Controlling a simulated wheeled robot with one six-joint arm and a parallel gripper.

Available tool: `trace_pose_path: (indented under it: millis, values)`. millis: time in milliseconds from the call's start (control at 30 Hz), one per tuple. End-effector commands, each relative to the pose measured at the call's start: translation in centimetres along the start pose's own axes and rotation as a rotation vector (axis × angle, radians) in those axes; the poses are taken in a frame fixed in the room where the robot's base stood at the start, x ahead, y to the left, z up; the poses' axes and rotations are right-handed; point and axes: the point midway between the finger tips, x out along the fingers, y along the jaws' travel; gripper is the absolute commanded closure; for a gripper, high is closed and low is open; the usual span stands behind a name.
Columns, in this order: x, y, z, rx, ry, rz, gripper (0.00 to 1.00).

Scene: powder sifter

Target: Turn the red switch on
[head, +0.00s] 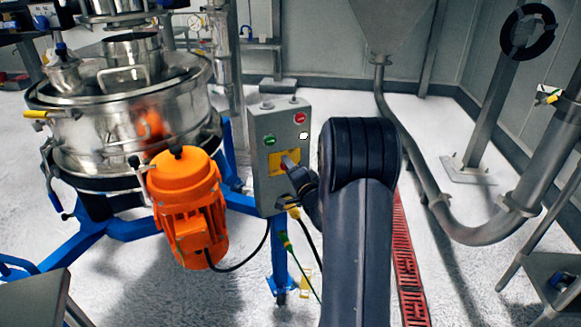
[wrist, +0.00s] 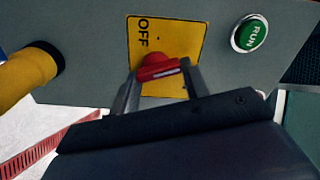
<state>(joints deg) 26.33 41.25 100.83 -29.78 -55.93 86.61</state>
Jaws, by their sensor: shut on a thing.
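The red switch (wrist: 157,68) is a knob with a white stripe, set on a yellow plate (wrist: 170,35) marked OFF. The plate is on the front of a grey control box (head: 262,190). My gripper (wrist: 160,74) has one finger on each side of the knob and is shut on it. In the wrist view the stripe lies nearly level, slightly tilted. In the head view my gripper (head: 291,168) meets the yellow plate and my arm hides part of it. The knob is mostly covered there.
A green RUN button (wrist: 250,34) is near the plate, and a red button (head: 300,118) is higher on the box. An orange motor (head: 185,200) and steel sifter (head: 120,125) stand left. Cables (head: 298,225) hang below the box. A grey pipe (head: 420,165) runs right.

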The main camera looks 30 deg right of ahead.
Motion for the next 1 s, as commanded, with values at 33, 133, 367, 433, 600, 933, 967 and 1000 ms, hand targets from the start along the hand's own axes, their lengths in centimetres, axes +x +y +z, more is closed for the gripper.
trace_pose_path:
  millis: [33,133,367,433,600,933,967,1000]
  values:
    - [0.01,-0.09,-0.07,0.04,0.0,0.0,0.79]
    - [0.01,-0.04,-0.1,0.122,0.001,0.0,0.79]
    - [0.01,0.09,-0.11,0.27,0.001,0.0,0.79]
    - [0.02,0.13,-0.11,0.302,0.001,0.0,0.79]
    - [0.01,0.19,-0.1,0.356,0.0,0.0,0.79]
    - [0.02,0.22,-0.09,0.386,0.001,-0.001,0.79]
    - [0.02,0.23,-0.09,0.386,0.001,-0.001,0.79]
    - [0.02,0.23,-0.09,0.386,0.001,-0.001,0.79]
